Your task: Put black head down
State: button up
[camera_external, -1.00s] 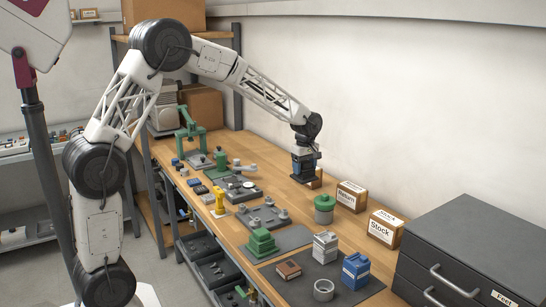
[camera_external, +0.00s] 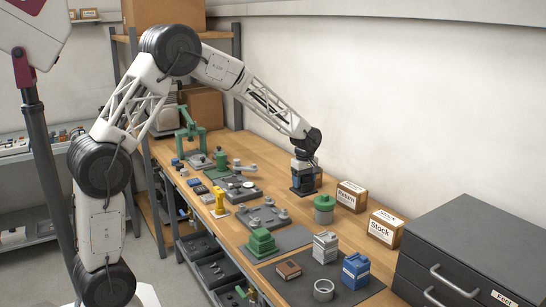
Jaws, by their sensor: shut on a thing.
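My gripper (camera_external: 304,186) points down over the back part of the wooden bench, near the wall. It is shut on a dark piece, which I take to be the black head; its shape is mostly hidden by the dark fingers. The gripper's lower end is at or just above the bench top; I cannot tell whether the piece touches the wood.
Cardboard boxes marked Return (camera_external: 351,196) and Stock (camera_external: 385,229) stand along the wall. Fixtures line the left edge; a dark drawer cabinet (camera_external: 470,240) stands right.

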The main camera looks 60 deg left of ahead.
jog(key=shift+f, duration=1.25)
jog(key=shift+f, duration=0.15)
jog(key=shift+f, duration=1.75)
jog(key=shift+f, duration=0.1)
jog(key=o, duration=1.3)
jog(key=shift+c, duration=0.2)
notch_tip(320, 180, up, 12)
jog(key=shift+r, duration=0.1)
